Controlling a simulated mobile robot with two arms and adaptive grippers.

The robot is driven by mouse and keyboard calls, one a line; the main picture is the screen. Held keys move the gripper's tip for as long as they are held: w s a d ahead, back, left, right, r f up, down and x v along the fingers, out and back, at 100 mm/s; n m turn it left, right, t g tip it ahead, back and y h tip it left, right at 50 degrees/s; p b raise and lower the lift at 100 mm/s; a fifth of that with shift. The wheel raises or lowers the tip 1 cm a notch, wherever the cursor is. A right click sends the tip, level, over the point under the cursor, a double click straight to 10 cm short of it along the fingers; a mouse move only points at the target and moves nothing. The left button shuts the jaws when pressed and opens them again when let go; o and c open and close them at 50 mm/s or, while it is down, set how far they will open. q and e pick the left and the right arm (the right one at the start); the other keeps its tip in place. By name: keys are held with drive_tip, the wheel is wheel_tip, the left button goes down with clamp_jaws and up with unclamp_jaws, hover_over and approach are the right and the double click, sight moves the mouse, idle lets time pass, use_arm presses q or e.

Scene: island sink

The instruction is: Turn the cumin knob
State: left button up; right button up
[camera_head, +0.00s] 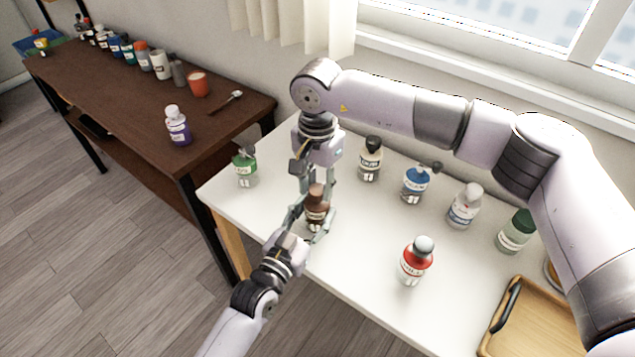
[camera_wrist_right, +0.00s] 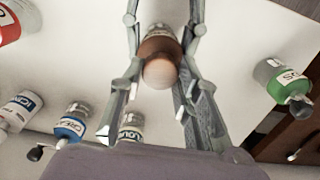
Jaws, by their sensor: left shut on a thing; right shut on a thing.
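My left gripper (camera_head: 313,226) comes from the lower left and is shut around the lower body. My right gripper (camera_head: 317,188) comes down from above and is shut on the upper part.
Around it on the white table (camera_head: 360,290) stand a green bottle (camera_head: 245,168), a black-topped bottle (camera_head: 370,160), a blue one (camera_head: 416,186), and a red one (camera_head: 415,262). A wooden tray (camera_head: 525,335) lies at the lower right. A dark table (camera_head: 120,85) with several bottles adjoins left.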

sight(318, 189)
drive_tip(key=m, duration=0.4)
drive_tip(key=shift+m, duration=0.4)
drive_tip(key=o, duration=1.2)
wheel_tip(318, 189, up, 12)
drive_tip(key=shift+r, duration=0.1)
